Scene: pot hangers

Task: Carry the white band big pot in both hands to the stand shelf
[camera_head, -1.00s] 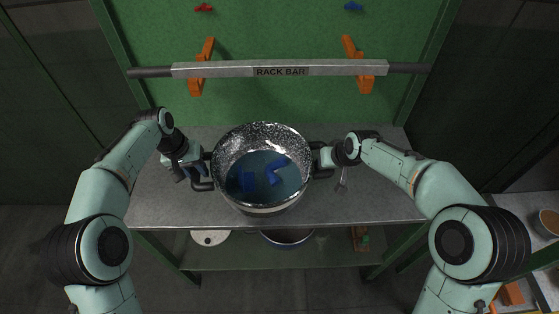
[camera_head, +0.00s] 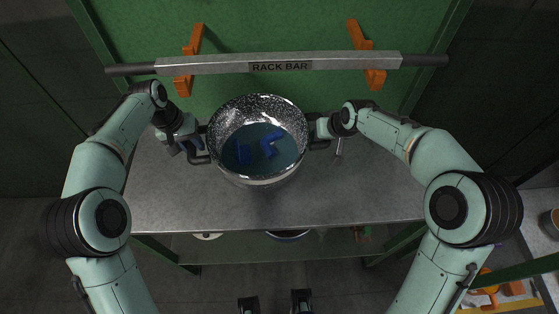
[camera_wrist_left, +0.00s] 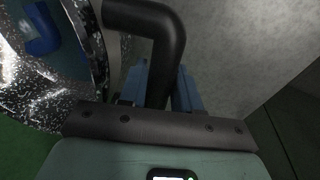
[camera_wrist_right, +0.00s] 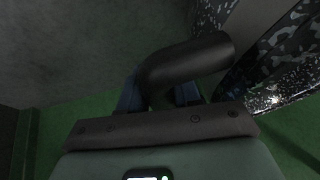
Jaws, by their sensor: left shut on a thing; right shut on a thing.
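The big pot (camera_head: 262,180) is speckled inside, with a pale band on its outside and two blue pieces in it. It is upright at the back middle of the grey counter; I cannot tell whether it touches the top. My left gripper (camera_head: 199,150) is shut on its left black handle, which shows between the fingers in the left wrist view (camera_wrist_left: 165,50). My right gripper (camera_head: 318,132) is shut on its right handle, seen in the right wrist view (camera_wrist_right: 190,62). A lower shelf (camera_head: 330,255) lies under the counter; I cannot tell which surface is the stand shelf.
The rack bar (camera_head: 225,65) with orange hooks (camera_head: 374,78) crosses behind the pot. The counter (camera_head: 270,208) is clear in front. A shelf with a bowl (camera_head: 550,222) is at the right edge.

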